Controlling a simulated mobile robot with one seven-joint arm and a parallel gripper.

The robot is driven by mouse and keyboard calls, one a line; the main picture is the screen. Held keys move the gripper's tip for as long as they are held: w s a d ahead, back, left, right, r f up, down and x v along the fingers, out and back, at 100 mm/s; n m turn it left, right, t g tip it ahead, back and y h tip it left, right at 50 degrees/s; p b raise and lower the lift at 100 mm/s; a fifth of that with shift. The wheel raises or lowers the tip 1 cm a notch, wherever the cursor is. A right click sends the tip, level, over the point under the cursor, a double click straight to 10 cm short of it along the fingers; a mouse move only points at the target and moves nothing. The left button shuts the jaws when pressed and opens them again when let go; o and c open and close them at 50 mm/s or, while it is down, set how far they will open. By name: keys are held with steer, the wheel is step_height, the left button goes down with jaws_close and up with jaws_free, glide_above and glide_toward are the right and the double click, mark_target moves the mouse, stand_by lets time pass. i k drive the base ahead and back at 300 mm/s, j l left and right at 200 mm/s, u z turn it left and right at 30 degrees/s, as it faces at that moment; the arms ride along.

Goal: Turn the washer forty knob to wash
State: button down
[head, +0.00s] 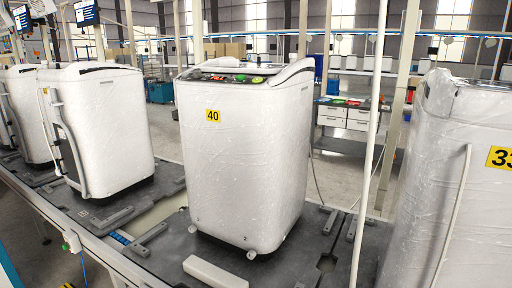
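The washer marked 40 (240,150) stands upright in the middle of the head view on a dark conveyor pallet. It is white, wrapped in clear plastic, with a yellow label (213,115) reading 40 on its front. Its control panel (225,78) is on the top and shows red and green spots and a dark round shape at the back. The panel is seen at a low angle, so I cannot tell which spot is the knob or how it is set. My gripper is not in view.
Another white washer (468,190), labelled 33 or a number starting so, stands close at the right. More washers (100,130) line the conveyor at the left. A thin white pole (369,140) rises right of washer 40. A conveyor rail (75,235) runs along the front left.

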mark_target(197, 73)
steer(key=i+j, duration=0.25)
steer(key=i, duration=0.15)
steer(key=i+j+u, duration=0.1)
steer(key=i, duration=0.35)
steer(key=i+j, duration=0.35)
steer(key=i, duration=0.05)
